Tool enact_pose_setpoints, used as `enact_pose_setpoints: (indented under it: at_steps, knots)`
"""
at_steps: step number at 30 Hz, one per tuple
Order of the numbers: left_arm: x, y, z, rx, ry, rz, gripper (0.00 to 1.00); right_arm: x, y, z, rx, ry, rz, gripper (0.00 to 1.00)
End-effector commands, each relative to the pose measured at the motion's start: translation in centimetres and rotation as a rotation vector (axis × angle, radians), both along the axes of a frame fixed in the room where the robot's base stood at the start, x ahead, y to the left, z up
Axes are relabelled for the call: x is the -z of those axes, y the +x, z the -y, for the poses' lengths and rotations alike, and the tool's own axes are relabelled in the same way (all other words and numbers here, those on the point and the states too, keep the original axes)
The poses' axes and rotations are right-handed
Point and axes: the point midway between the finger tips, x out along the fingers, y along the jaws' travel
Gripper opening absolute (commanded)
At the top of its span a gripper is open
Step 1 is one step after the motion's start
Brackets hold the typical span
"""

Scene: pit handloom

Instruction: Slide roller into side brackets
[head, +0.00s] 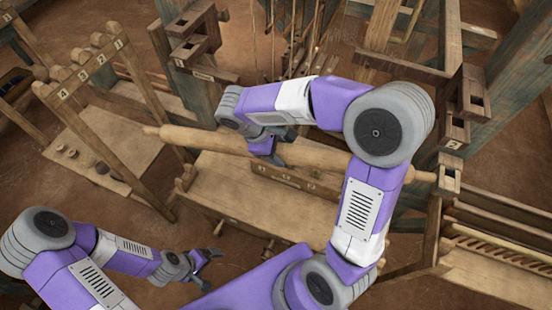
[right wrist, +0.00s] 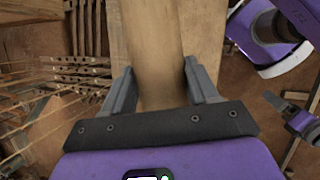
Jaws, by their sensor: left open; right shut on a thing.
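The roller (head: 320,157) is a long pale wooden bar with narrower ends, running across the head view. My right gripper (head: 267,150) is shut on it left of its middle; the right wrist view shows the roller (right wrist: 152,50) between the two fingers (right wrist: 150,90). Its right end meets or overlaps the lower right wooden bracket (head: 448,180) in the picture; I cannot tell whether it is inside. Its left tip lies clear of the left bracket (head: 190,52), nearer the numbered rack. My left gripper (head: 204,264) is open and empty at the lower left.
A numbered peg rack (head: 82,72) stands at the left with a low board below. A wooden bench (head: 225,188) lies under the roller. Loom posts (head: 515,75) and upper right blocks (head: 470,92) crowd the right. Brown floor (head: 110,225) is open at the lower left.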

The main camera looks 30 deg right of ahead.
Motion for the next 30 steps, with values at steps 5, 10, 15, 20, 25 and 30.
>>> enact_pose_setpoints:
  at_steps: [5,10,15,20,25,30]
  knots:
    - [-4.0,0.0,0.0,0.0,0.0,0.0,1.0,-5.0,1.1,1.4,0.059,0.0,0.004,0.0]
    - [-6.9,0.0,0.0,0.0,0.0,0.0,1.0,-8.7,1.9,2.7,0.112,0.002,0.002,0.0]
    - [-9.1,0.0,0.0,0.0,0.0,0.0,1.0,-11.5,2.4,3.8,0.154,0.005,0.001,0.0]
    - [-10.2,0.0,0.0,0.0,0.0,0.0,1.0,-13.0,2.7,4.5,0.18,0.007,-0.001,0.0]
    - [-10.5,0.0,0.0,0.0,0.0,0.0,1.0,-13.5,2.9,4.8,0.19,0.007,0.0,0.0]
    - [-10.6,0.0,0.0,0.0,0.0,0.0,1.0,-13.5,3.2,5.2,0.192,0.008,0.0,0.0]
